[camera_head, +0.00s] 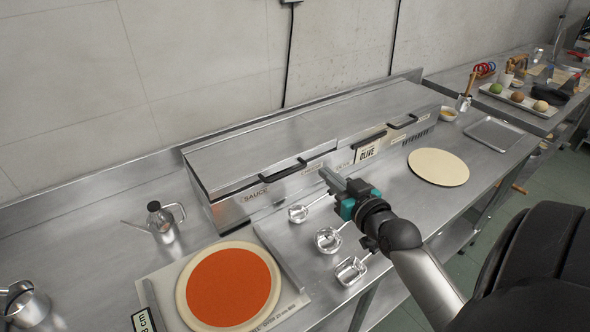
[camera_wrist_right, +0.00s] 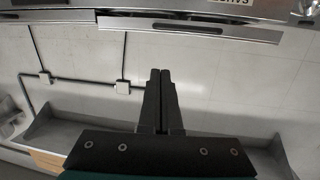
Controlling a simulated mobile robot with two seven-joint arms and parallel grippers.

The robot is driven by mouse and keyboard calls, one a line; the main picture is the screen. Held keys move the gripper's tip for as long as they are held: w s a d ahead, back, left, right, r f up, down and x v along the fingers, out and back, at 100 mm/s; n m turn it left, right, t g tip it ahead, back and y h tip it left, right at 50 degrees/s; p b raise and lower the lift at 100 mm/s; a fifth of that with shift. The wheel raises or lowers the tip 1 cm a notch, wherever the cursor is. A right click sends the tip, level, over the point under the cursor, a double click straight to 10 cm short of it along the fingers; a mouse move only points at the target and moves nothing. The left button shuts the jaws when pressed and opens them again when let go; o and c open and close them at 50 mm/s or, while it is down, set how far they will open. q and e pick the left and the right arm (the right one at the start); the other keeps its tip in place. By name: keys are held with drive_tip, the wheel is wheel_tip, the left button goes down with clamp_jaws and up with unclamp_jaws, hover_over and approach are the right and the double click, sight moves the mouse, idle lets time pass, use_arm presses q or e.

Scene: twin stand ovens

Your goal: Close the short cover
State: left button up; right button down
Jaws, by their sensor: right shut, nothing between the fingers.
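A long steel topping unit stands against the wall. Its left cover (camera_head: 250,147) and right cover (camera_head: 372,112) both appear to lie down over it. The left cover has a black bar handle (camera_head: 283,171), and the right cover has another handle (camera_head: 403,122). I cannot tell for certain which one is the short cover. My right gripper (camera_head: 326,174) is shut and empty, in front of the unit near the right end of the left handle. Its closed fingers (camera_wrist_right: 160,76) show in the right wrist view, apart from the steel edge (camera_wrist_right: 190,26). My left gripper is out of view.
A sauced pizza base (camera_head: 228,285) lies on a board at the front left. A bare dough disc (camera_head: 438,167) and an empty tray (camera_head: 494,134) lie to the right.

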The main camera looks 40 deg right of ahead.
drive_tip(key=s+a+r+n+g+y, duration=0.1)
drive_tip(key=s+a+r+n+y, duration=0.1)
drive_tip(key=s+a, duration=0.1)
hover_over(296, 171)
drive_tip(key=s+a, duration=0.3)
drive_tip(key=s, duration=0.1)
wheel_tip(296, 171, down, 3)
drive_tip(key=shift+w+d+f, duration=0.15)
drive_tip(key=shift+w+f, duration=0.05)
drive_tip(key=shift+f, duration=0.3)
drive_tip(key=shift+w+d+f, duration=0.1)
drive_tip(key=shift+w+f, duration=0.1)
drive_tip(key=shift+f, duration=0.25)
drive_tip(key=shift+w+f, duration=0.3)
drive_tip(key=shift+f, duration=0.25)
wheel_tip(296, 171, down, 3)
drive_tip(key=shift+r+b, duration=0.15)
drive_tip(key=shift+b, duration=1)
drive_tip(key=shift+r, duration=0.1)
